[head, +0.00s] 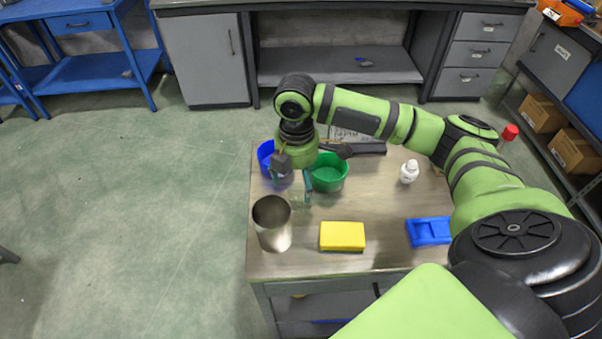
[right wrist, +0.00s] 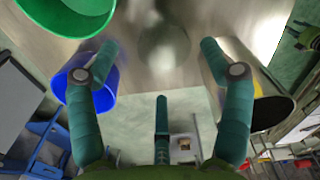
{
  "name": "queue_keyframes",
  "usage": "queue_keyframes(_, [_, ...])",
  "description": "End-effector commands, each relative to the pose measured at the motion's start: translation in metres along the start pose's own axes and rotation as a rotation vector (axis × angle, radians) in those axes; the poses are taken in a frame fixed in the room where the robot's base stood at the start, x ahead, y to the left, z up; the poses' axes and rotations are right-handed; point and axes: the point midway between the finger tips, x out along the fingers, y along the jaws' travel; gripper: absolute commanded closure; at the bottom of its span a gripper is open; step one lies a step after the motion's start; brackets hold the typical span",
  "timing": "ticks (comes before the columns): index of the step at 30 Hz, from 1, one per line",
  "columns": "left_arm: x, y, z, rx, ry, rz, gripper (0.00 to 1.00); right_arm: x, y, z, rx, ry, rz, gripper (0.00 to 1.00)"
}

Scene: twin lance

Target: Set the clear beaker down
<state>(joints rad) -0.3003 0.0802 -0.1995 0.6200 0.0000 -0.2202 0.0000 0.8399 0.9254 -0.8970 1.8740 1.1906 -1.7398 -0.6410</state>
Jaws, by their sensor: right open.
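The clear beaker (head: 299,198) shows faintly on the table just below my right gripper in the head view. In the right wrist view the clear beaker (right wrist: 165,48) is a see-through round shape between and beyond the fingertips. My right gripper (head: 295,182) points down. Its teal fingers (right wrist: 160,55) are spread apart, with bare space on both sides of the beaker. The beaker looks upright, but its base is hard to make out. My left gripper is in neither view.
A blue container (head: 265,157) and a green bowl (head: 329,173) stand close behind the gripper. A metal cup (head: 272,224) stands in front-left. A yellow block (head: 342,236), a blue tray (head: 429,232) and a white bottle (head: 409,172) are on the table (head: 385,205).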

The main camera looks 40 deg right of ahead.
Motion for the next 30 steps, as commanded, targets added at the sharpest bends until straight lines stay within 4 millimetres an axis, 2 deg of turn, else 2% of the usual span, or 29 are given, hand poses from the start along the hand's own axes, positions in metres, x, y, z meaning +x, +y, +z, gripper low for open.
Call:
queue_keyframes(10, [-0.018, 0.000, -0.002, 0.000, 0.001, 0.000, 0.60, 0.042, -0.010, 0.004, -0.001, -0.002, -0.004, 0.20])
queue_keyframes(15, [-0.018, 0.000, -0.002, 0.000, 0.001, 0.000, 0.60, 0.062, -0.008, 0.004, -0.001, -0.001, 0.002, 0.20])
queue_keyframes(23, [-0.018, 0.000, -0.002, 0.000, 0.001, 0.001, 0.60, 0.065, -0.007, 0.003, -0.003, -0.001, 0.005, 0.20])
queue_keyframes(24, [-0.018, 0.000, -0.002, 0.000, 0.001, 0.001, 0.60, 0.065, -0.007, 0.003, -0.003, -0.001, 0.005, 0.36])
queue_keyframes(26, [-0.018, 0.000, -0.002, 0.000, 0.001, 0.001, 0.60, 0.065, -0.007, 0.003, -0.003, -0.001, 0.005, 0.60])
queue_keyframes(27, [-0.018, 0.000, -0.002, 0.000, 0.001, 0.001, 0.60, 0.065, -0.007, 0.003, -0.003, -0.001, 0.005, 0.75])
queue_keyframes(30, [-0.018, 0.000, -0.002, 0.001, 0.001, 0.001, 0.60, 0.065, -0.007, 0.003, -0.003, -0.001, 0.004, 0.75])
